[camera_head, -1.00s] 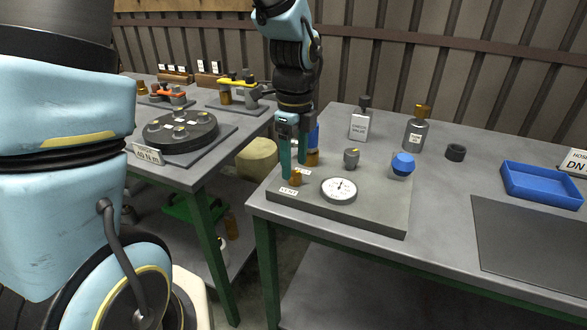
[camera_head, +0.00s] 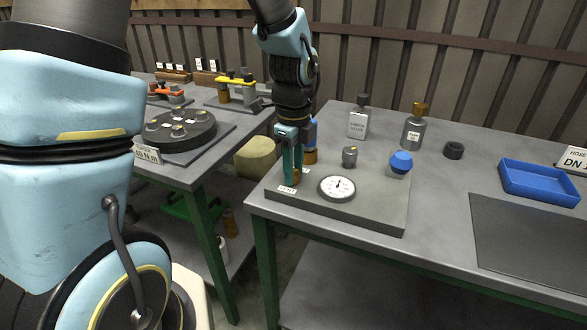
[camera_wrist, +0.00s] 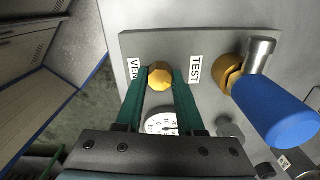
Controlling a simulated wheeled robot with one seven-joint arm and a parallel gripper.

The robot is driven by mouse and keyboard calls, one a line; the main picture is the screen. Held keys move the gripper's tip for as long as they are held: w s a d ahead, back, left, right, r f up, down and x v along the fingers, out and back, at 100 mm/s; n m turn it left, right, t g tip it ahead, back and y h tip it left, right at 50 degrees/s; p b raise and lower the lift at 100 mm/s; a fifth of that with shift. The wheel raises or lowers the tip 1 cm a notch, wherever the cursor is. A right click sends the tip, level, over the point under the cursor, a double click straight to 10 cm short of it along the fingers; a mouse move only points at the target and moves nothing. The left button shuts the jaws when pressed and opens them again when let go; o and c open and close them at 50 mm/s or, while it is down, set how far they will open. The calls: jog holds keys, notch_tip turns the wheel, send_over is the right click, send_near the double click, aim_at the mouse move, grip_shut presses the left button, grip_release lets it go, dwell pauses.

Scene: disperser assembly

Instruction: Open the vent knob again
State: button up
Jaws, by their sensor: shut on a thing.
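The vent knob (camera_wrist: 160,78) is a small faceted brass-yellow knob on the grey plate, beside the label that starts "VE" (camera_wrist: 133,70). My gripper (camera_wrist: 160,84) has its two green fingers closed on either side of the knob in the wrist view. The knob's turn position cannot be told.
A round white gauge (camera_head: 337,188) sits right of my gripper. The blue-handled test valve (camera_wrist: 270,105) stands close by. A blue tray (camera_head: 540,182) lies at the right.

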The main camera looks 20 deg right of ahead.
grip_shut()
jog(key=n, duration=0.4)
jog(key=shift+n+p, duration=0.4)
jog(key=n, duration=0.5)
jog(key=n+p, duration=0.1)
jog(key=n, duration=0.5)
jog(key=n+p, duration=0.1)
jog(key=n, duration=0.4)
jog(key=shift+n, duration=0.4)
